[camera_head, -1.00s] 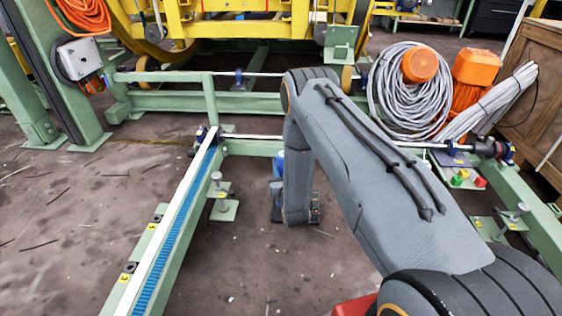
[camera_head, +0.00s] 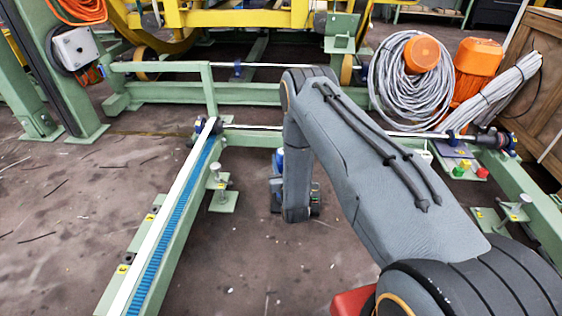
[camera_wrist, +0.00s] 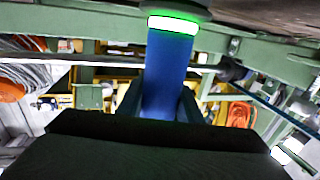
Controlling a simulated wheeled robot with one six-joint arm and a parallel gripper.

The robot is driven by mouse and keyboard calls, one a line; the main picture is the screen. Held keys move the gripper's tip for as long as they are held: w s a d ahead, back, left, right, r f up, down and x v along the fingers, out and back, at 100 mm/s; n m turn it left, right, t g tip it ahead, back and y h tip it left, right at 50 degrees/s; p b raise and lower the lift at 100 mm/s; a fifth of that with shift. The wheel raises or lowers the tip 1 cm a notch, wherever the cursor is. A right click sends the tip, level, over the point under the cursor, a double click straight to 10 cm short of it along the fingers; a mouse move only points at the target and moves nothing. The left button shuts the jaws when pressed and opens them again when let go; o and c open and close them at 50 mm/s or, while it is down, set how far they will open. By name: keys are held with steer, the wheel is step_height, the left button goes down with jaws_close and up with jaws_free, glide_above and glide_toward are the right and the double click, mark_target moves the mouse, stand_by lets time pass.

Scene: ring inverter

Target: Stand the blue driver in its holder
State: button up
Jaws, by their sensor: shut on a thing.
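The blue driver (camera_wrist: 166,65) is a blue cylinder with a glowing green band at its far end in the wrist view. My gripper (camera_wrist: 160,103) has its dark fingers on either side of the driver and is shut on it. In the head view my arm reaches down over the floor between the green rails and hides most of the gripper. A small blue patch (camera_head: 279,160) shows beside the arm's lower end; I cannot tell whether it is the driver. I cannot make out the holder in either view.
A green rail with a blue strip (camera_head: 170,225) runs along the left. A cross rail lies behind my arm. A plate with small coloured blocks (camera_head: 465,170) is at right. Grey cable coils (camera_head: 400,85) and orange drums stand behind. Floor left of my arm is mostly clear.

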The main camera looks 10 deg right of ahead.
stand_by(0.3)
steer(key=o, duration=1.3)
steer(key=shift+f, duration=0.1)
steer(key=shift+f, duration=0.1)
steer(key=shift+s, duration=0.15)
